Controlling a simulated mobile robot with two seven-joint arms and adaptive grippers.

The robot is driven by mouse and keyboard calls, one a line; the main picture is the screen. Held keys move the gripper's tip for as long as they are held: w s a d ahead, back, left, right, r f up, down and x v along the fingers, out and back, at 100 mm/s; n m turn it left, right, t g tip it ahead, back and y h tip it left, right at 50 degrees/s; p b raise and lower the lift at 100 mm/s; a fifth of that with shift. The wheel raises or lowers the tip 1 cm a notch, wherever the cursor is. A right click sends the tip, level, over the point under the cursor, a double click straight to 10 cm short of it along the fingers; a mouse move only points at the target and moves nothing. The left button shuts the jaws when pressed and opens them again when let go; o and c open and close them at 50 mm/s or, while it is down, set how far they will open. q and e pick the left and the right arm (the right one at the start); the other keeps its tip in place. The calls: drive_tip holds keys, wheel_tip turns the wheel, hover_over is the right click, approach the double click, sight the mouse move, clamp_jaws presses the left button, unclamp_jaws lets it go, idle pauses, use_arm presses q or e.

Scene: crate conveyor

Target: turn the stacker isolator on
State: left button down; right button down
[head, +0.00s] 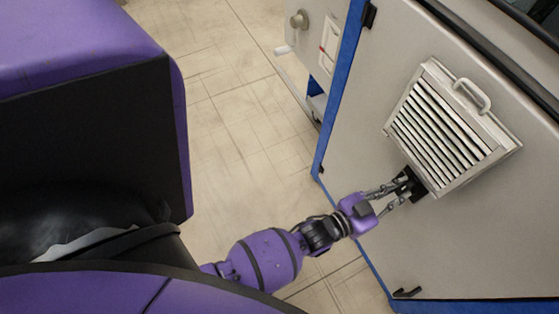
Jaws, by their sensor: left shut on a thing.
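My left gripper (402,190) reaches in from the lower left to the face of a light grey cabinet (350,150). Its fingers are shut on a small black part beside the lower corner of a louvred panel (440,125). The fingers and the panel's edge hide most of that part, so I cannot tell which way it is turned. No label naming the stacker isolator can be read. A round grey knob (298,19) shows on another light cabinet at the top. My right gripper is not in view.
The louvred panel stands out from the cabinet face and has a loop handle (473,95). Blue edging (336,85) runs down the cabinet's left edge. Black fittings (407,292) sit on its face. Tiled floor (235,110) lies open to the left.

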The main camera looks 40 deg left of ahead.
use_arm(q)
drive_tip(key=c, duration=1.7)
unclamp_jaws()
drive_tip(key=shift+s, duration=0.1)
drive_tip(key=v, duration=1.2)
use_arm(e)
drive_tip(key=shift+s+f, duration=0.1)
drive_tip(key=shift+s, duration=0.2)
